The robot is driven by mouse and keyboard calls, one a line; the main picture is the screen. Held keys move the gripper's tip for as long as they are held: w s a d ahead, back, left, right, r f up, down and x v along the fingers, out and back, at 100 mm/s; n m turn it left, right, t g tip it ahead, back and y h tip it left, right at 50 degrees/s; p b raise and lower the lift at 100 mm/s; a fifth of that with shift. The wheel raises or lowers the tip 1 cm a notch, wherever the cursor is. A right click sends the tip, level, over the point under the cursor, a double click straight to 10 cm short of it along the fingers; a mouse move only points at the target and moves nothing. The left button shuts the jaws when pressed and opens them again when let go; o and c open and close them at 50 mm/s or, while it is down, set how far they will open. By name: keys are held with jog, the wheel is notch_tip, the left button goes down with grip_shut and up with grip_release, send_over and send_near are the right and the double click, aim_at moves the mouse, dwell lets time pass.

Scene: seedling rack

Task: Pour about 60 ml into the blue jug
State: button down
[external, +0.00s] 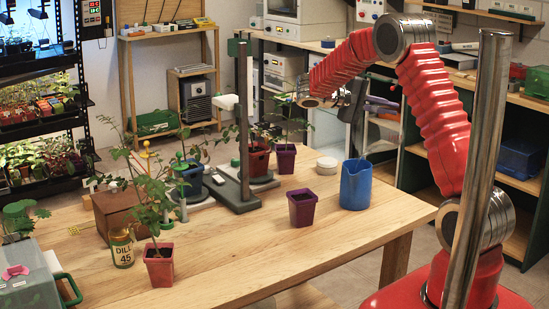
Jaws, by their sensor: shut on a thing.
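The blue jug (356,186) stands upright on the wooden table near its right end, with its spout at the top rim. Its inside cannot be made out from here. My gripper (346,97) is in the air above and behind the jug, as seen in the picture. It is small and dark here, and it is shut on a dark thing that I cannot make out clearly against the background.
The wooden table (225,262) has free room at its front. A purple pot (302,208) stands left of the jug, with a white round lid-like thing (327,165) behind. Potted seedlings, a dark upright stand (243,130) and a "DILL 45" jar (122,248) stand further left.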

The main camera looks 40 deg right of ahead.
aim_at(401, 130)
jog(key=d+f+y, duration=0.1)
jog(key=d+f, duration=0.1)
jog(key=d+f+y, duration=0.1)
jog(key=d, duration=0.1)
jog(key=shift+w+n+y, duration=0.15)
jog(key=shift+n+y, duration=0.15)
jog(key=shift+n, duration=0.1)
jog(key=shift+d+f+y, duration=0.15)
jog(key=shift+y, duration=0.15)
jog(key=shift+w+d+f+n+y, duration=0.1)
jog(key=shift+d+f+n+y, duration=0.2)
jog(key=shift+d+f+y, duration=0.35)
dwell(1.5)
jog(key=d+f+n+y+b, duration=0.2)
jog(key=d+f+y, duration=0.4)
jog(key=f+y, duration=0.4)
jog(key=shift+w+d+f+b, duration=0.25)
jog(key=shift+f+b, duration=0.5)
jog(key=shift+f, duration=2)
